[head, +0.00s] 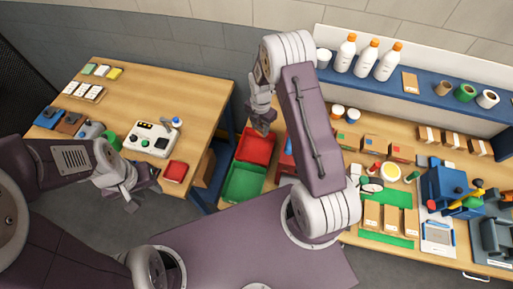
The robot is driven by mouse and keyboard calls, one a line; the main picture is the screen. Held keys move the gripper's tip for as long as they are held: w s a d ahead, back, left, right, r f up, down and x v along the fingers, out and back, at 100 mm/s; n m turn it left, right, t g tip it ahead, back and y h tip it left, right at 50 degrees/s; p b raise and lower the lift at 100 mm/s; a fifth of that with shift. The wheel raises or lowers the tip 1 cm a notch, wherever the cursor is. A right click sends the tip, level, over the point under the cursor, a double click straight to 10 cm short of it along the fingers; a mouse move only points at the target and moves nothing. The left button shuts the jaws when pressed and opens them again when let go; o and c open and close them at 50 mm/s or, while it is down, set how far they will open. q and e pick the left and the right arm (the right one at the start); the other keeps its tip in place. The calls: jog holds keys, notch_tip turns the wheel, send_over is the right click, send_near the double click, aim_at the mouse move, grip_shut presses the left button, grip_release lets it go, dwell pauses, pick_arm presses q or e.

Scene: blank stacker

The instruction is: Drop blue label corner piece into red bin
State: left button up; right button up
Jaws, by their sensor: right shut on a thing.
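The red bin (256,149) stands low in the gap between the two tables, just behind the green bin. My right gripper (262,122) hangs above the far part of the red bin, apart from it. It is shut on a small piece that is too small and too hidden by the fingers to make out. I cannot see a blue label on it. My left gripper (146,188) is near the front edge of the left table, beside a red block; its finger gap is not clear.
The green bin (244,182) adjoins the red bin. The left table (190,95) carries a white control box (150,139) and a red block (175,171). The right table holds boxes, a blue machine (445,187) and small jars. White bottles (367,57) stand on the blue shelf (440,97).

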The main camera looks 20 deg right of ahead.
aim_at(260, 134)
jog(key=shift+s+a+f+b, duration=0.15)
jog(key=shift+s+f+b, duration=0.15)
jog(key=shift+f, duration=0.15)
jog(key=f+b, duration=0.2)
jog(key=f, duration=0.1)
jog(key=f+b, duration=0.1)
jog(key=shift+w+f, duration=0.25)
jog(key=shift+f, duration=0.1)
jog(key=shift+w+f, duration=0.1)
jog(key=shift+f, duration=0.1)
jog(key=shift+r, duration=0.15)
jog(key=o, duration=1.4)
jog(key=shift+s+r, duration=0.1)
jog(key=shift+s, duration=0.2)
jog(key=shift+c, duration=0.2)
jog(key=shift+w, duration=0.1)
notch_tip(260, 134, up, 9)
jog(key=shift+f+b, duration=0.1)
jog(key=shift+b, duration=1.05)
